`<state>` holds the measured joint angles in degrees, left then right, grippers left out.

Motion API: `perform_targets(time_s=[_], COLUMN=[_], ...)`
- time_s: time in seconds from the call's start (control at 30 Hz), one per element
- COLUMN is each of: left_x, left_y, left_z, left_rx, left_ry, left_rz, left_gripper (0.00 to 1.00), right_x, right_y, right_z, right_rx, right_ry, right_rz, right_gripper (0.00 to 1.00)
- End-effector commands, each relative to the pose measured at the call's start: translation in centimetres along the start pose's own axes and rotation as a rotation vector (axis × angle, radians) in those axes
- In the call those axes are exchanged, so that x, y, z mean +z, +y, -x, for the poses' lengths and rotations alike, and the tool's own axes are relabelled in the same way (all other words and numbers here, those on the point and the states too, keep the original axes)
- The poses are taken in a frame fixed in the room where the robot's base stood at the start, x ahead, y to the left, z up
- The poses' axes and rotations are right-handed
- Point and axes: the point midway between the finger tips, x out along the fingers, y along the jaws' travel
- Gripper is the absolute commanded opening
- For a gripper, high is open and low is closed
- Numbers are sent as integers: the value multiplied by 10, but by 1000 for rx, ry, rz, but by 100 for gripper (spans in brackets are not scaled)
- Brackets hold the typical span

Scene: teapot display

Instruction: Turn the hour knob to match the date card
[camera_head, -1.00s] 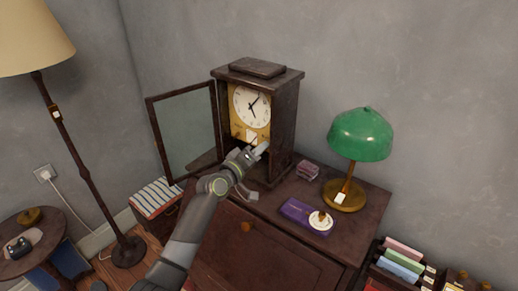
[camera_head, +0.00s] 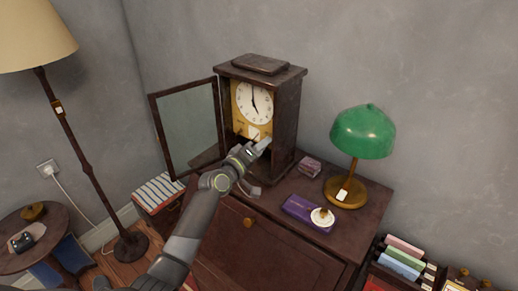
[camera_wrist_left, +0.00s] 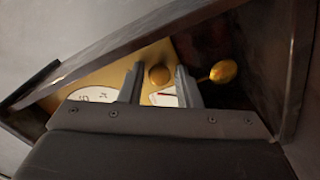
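The dark wooden clock (camera_head: 287,117) stands on a cabinet, its glass door (camera_head: 190,122) swung open to the left. Its white dial (camera_head: 254,103) shows one hand near 12 and one near 5. A white card (camera_head: 252,132) sits below the dial on the brass plate; its writing is too small to read. My left gripper (camera_head: 262,144) is at the lower front of the clock. In the left wrist view its fingers (camera_wrist_left: 158,72) are apart, with a round brass knob (camera_wrist_left: 159,75) visible between them, gaps on both sides. My right gripper is out of view.
A brass pendulum bob (camera_wrist_left: 223,71) hangs beside the fingers inside the case. The cabinet top holds a purple box (camera_head: 308,212), a small stack (camera_head: 309,167) and a green lamp (camera_head: 363,133). A floor lamp (camera_head: 85,165) stands left.

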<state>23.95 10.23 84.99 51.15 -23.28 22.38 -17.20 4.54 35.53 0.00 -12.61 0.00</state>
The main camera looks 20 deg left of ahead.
Motion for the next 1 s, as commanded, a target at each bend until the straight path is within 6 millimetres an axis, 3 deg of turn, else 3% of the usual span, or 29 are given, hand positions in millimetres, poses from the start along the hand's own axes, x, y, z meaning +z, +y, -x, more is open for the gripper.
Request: perform_targets(time_s=[0.27,1.0], left_x=[0,0], left_y=[-2,-2], left_z=[21,159], left_rx=[-1,-2], left_ry=[1,0], left_rz=[-2,-2], left_gripper=[30,30], right_x=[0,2], right_y=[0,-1], right_z=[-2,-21], right_rx=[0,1], right_ry=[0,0], right_rz=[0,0], right_gripper=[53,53])
